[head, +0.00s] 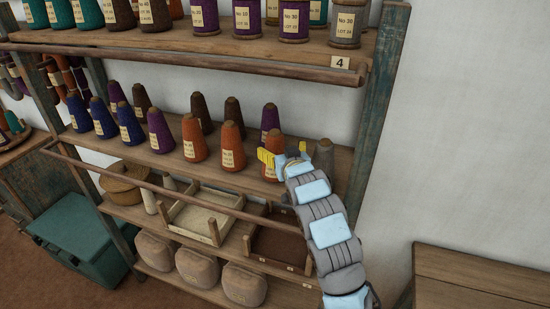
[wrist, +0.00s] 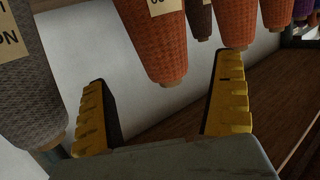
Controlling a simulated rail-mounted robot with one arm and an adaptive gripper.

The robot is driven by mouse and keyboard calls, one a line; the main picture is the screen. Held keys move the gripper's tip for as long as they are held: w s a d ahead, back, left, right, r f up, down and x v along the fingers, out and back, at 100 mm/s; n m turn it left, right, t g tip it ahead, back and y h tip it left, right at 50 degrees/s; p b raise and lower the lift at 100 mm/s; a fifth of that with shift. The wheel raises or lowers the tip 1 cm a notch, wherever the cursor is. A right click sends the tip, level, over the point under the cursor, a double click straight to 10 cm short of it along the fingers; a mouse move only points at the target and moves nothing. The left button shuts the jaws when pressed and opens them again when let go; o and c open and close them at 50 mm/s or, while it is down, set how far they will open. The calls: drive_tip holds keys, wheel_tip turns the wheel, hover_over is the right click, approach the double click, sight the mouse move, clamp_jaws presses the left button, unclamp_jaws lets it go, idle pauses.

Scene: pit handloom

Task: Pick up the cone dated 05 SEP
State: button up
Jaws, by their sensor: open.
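Several yarn cones stand on the middle shelf in the head view, in blue, purple, brown, orange and grey. Their labels are too small or cut off for me to read any date, so I cannot tell which is the 05 SEP cone. My gripper (head: 284,153) is open at the right end of this row, by an orange cone (head: 273,142) partly hidden behind a yellow finger. In the wrist view, which looks upside down, an orange cone (wrist: 158,42) shows between the open yellow fingers (wrist: 166,78). Nothing is visibly gripped. A label at its edge is cut off.
A grey cone (head: 324,156) stands close right of my gripper; a grey cone (wrist: 32,85) is near the left finger in the wrist view. More orange cones (head: 232,147) stand to the left. A wooden rail (head: 190,62) runs above, with trays (head: 207,215) below.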

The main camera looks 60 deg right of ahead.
sight(277, 147)
drive_tip(key=shift+w+d+f, duration=0.25)
drive_tip(key=shift+w+d, duration=0.05)
drive_tip(key=shift+d, duration=0.1)
drive_tip(key=shift+w+a+p+x, duration=0.1)
drive_tip(key=shift+p+x, duration=0.35)
drive_tip(key=shift+x, duration=0.3)
drive_tip(key=shift+w+a+p+x, duration=0.15)
drive_tip(key=shift+p+x, duration=0.25)
drive_tip(key=shift+x, duration=1.4)
drive_tip(key=shift+f, duration=0.1)
drive_tip(key=c, duration=1.4)
